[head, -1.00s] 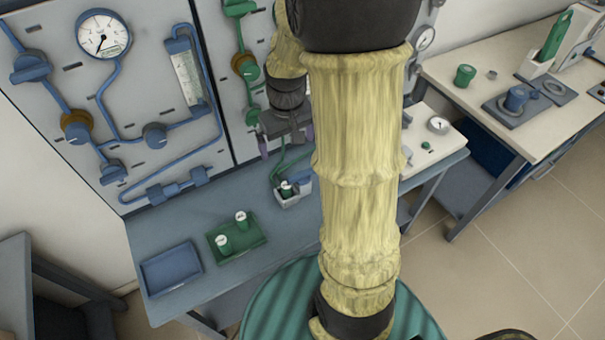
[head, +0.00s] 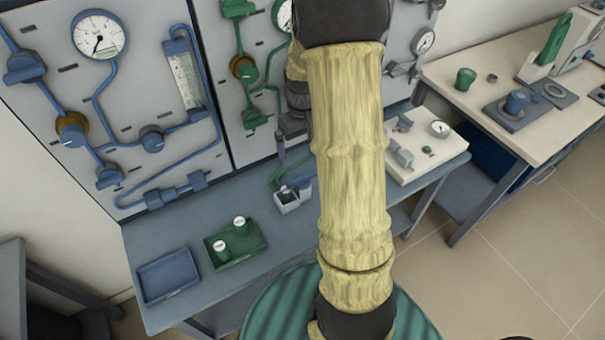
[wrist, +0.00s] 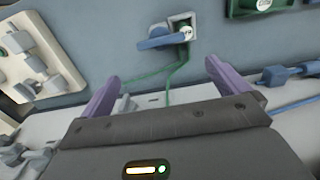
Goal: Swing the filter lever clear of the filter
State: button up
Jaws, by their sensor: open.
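A small white holder (head: 291,203) stands on the bench below the green-piped panel. A green filter with a pale cap (wrist: 186,29) sits in it, and green tubes run from it. The blue filter lever (wrist: 160,40) lies across the holder beside the cap in the wrist view; I cannot tell if it touches the filter. In the head view the lever (head: 301,185) is partly hidden by my arm. My gripper (wrist: 162,72) is open and empty, its purple fingers apart on either side of the tubes, short of the lever. In the head view one finger (head: 281,149) shows above the holder.
A green tray (head: 255,250) with two capped green vials and an empty blue tray (head: 168,276) lie left of the holder. The wall panel (head: 160,90) carries gauges and pipes. A white board with a gauge (head: 430,150) lies to the right.

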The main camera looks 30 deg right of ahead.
aim_at(303, 177)
notch_tip(303, 177, down, 13)
jog(key=shift+f, duration=0.2)
dwell(0.3)
jog(key=c, duration=0.6)
